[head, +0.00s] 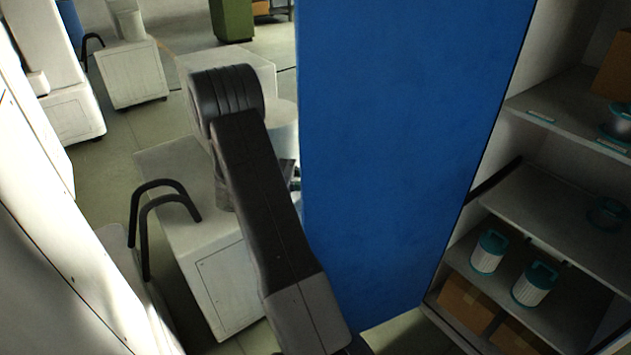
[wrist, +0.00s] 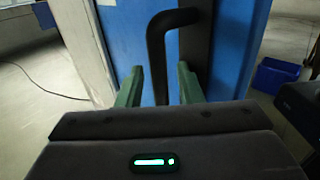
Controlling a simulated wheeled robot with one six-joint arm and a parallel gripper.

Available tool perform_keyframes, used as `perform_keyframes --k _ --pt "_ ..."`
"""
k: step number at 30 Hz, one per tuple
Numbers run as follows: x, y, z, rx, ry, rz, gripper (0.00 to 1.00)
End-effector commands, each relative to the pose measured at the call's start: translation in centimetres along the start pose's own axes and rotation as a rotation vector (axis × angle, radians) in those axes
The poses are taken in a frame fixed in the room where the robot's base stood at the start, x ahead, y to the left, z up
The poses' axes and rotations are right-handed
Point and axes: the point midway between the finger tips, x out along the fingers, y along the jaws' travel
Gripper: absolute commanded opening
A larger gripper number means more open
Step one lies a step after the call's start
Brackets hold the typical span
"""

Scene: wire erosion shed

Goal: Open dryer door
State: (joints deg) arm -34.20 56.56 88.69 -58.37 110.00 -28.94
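The blue door (head: 405,140) stands swung out in the middle of the head view, with the open shelved interior showing to its right. In the wrist view the door (wrist: 226,45) fills the upper middle and carries a black bar handle (wrist: 157,65). My gripper (wrist: 160,85) has its two green fingers on either side of the handle's upright part, with a visible gap on each side. The fingers are apart, and the handle appears between them; contact is not visible. In the head view, my arm and the door's edge hide most of the gripper and the handle.
Shelves (head: 545,200) at the right hold teal-and-white canisters (head: 489,252) and cardboard boxes (head: 467,303). A white cabinet (head: 225,285) stands close left of my arm, near black curved bars (head: 140,230). A blue bin (wrist: 277,76) and floor cable (wrist: 45,92) show in the wrist view.

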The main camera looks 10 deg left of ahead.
Motion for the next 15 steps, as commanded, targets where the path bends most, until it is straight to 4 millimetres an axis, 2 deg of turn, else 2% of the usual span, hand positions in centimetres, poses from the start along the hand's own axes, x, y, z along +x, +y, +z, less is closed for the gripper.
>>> perform_keyframes --k 8,9,15 --pt "-4.7 0.0 -0.4 0.001 0.001 0.003 0.33" --pt "-5.2 0.0 0.1 0.0 0.0 0.002 0.33" --pt "-6.5 0.0 0.3 -0.002 0.0 0.0 0.33"
